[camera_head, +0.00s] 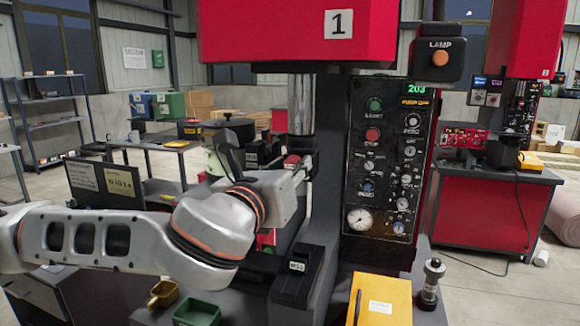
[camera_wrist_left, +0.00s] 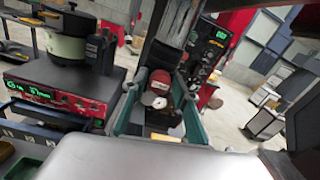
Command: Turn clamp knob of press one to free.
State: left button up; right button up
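Press one, with its red head (camera_head: 297,30) marked "1", stands in the middle of the head view. A small red knob (camera_head: 292,160) shows low on the press, partly hidden by my left gripper (camera_head: 301,166). In the left wrist view a red knob (camera_wrist_left: 160,77) lies ahead, between the two fingers of the left gripper (camera_wrist_left: 160,90). The fingers are spread apart, one on each side of it; I cannot tell whether they touch it. A pale round part shows just below the knob. My right gripper is in neither view.
The press's control panel (camera_head: 385,165) stands right of the gripper. In front are a yellow binder (camera_head: 382,300), a green tray (camera_head: 197,313) and a small yellow bin (camera_head: 163,293). A bowl feeder (camera_wrist_left: 68,45) with a red display unit (camera_wrist_left: 50,98) stands left in the wrist view.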

pick_arm(q)
jog(key=c, duration=0.5)
jog(key=shift+f+n, duration=0.1)
jog(key=shift+n, duration=0.2)
jog(key=n, duration=1.3)
jog(key=shift+n+y, duration=0.3)
jog(key=shift+n, duration=2)
